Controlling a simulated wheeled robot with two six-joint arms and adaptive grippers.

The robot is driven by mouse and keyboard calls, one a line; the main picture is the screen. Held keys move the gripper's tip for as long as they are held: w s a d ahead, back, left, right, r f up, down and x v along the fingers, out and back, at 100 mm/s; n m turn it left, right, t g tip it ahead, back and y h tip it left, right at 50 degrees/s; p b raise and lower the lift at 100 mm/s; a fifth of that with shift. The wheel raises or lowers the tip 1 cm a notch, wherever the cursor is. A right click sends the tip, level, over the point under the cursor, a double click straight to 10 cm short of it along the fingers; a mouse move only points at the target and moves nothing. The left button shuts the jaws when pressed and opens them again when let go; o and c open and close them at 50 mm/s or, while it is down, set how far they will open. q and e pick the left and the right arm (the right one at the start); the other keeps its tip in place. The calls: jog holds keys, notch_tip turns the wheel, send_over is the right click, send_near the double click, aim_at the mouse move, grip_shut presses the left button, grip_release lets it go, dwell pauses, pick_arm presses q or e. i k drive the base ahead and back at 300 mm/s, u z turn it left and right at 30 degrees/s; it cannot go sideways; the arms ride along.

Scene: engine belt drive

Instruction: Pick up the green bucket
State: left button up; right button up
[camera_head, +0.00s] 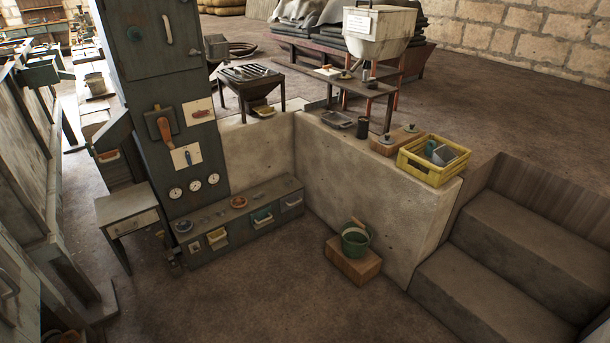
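Neither of my grippers shows in the head view.
A low wall (372,192) stands behind the bucket, with a yellow crate (432,161) on top. Stone steps (500,265) are at the right. A low drawer cabinet (240,222) and a tall grey cabinet (160,85) with gauges are at the left. The floor in front is clear.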

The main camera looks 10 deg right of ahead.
aim_at(353, 240)
jog(key=z, duration=0.05)
jog(key=i, duration=1.45)
jog(key=z, duration=0.95)
jog(key=i, duration=1.05)
jog(key=z, duration=1.05)
jog(key=i, duration=0.45)
jog(key=z, duration=0.2)
